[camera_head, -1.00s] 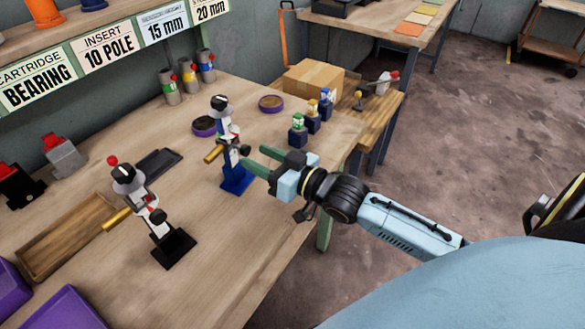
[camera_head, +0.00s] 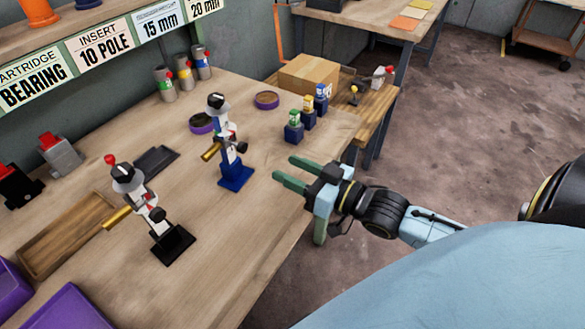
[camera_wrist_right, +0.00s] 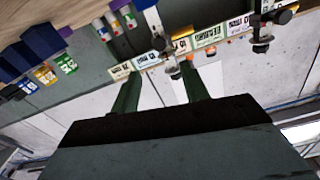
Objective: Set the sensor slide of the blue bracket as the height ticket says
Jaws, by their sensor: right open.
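The blue bracket (camera_head: 236,179) stands upright on the bench, with a white upright, a black cap, a brass rod at its left and a dark knob at its right. Its slide height is too small to read. My right gripper (camera_head: 284,168) is open and empty, to the right of the blue bracket and apart from it. Its two green fingers also show in the right wrist view (camera_wrist_right: 160,72). A shelf card reading 15 mm (camera_head: 160,23) and another reading 20 mm (camera_head: 205,6) hang at the back; their small headings are unreadable. My left gripper is out of view.
A similar black-based bracket (camera_head: 174,246) stands at front left, near a wooden tray (camera_head: 66,238). Several small blue-based pieces (camera_head: 293,132) stand behind my right gripper. A cardboard box (camera_head: 309,73) is beyond. Bare bench lies in front of the blue bracket.

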